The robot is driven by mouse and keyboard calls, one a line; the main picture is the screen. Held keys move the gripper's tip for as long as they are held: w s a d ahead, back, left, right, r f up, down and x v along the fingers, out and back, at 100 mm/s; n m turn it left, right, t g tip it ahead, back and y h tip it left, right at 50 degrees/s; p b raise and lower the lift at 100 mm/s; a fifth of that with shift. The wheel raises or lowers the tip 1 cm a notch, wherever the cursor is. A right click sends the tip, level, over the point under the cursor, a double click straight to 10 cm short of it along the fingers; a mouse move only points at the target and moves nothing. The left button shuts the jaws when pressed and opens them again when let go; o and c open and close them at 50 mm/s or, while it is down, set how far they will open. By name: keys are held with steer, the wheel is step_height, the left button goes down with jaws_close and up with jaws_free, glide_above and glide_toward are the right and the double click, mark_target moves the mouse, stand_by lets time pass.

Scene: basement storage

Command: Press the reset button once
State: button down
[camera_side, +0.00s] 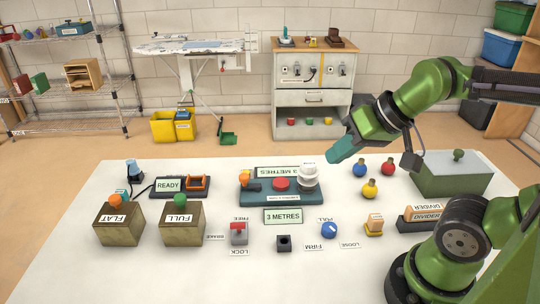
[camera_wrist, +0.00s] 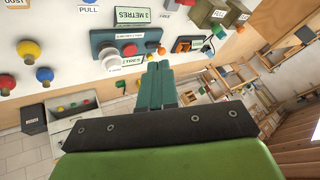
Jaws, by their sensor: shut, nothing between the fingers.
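A teal panel (camera_side: 262,196) lies on the white table with a round red button (camera_side: 281,183) near its middle. The small label below the button is too small to read, so I cannot confirm it says reset. The button also shows in the wrist view (camera_wrist: 129,49). A white ribbed knob (camera_side: 308,177) stands on the panel's right end and an orange-yellow part (camera_side: 252,182) on its left. My gripper (camera_side: 333,157) is shut and empty, with teal fingers up and to the right of the panel, apart from the button. The fingers also show in the wrist view (camera_wrist: 158,66).
Blue, red and yellow round-topped pieces (camera_side: 369,188) stand right of the panel. A grey-green box (camera_side: 453,175) is farther right. Two blocks labelled FLAT (camera_side: 118,222) and FULL (camera_side: 181,221) stand at left. A red-handled switch (camera_side: 239,233) and blue knob (camera_side: 329,230) are in front.

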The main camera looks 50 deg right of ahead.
steer(key=w+f+m, duration=0.1)
steer(key=w+f, duration=0.3)
steer(key=w, duration=0.4)
steer(key=w+d+f+m, duration=0.1)
steer(key=w+f+m, duration=0.1)
steer(key=w+f, duration=0.3)
steer(key=w+f+m+h, duration=0.1)
steer(key=w+f, duration=0.4)
steer(key=w, duration=0.8)
steer(key=shift+w+d+m, duration=0.15)
steer(key=shift+d+m, duration=0.25)
steer(key=shift+m, duration=0.2)
steer(key=w+d+r+m+t+h, duration=0.1)
steer(key=w+d+r+h, duration=0.1)
steer(key=w+d, duration=0.2)
steer(key=shift+w+m+t+h, duration=0.3)
steer(key=shift+w+t, duration=0.1)
steer(key=shift+w, duration=0.3)
steer(key=shift+f, duration=0.1)
steer(key=shift+f, duration=4.35)
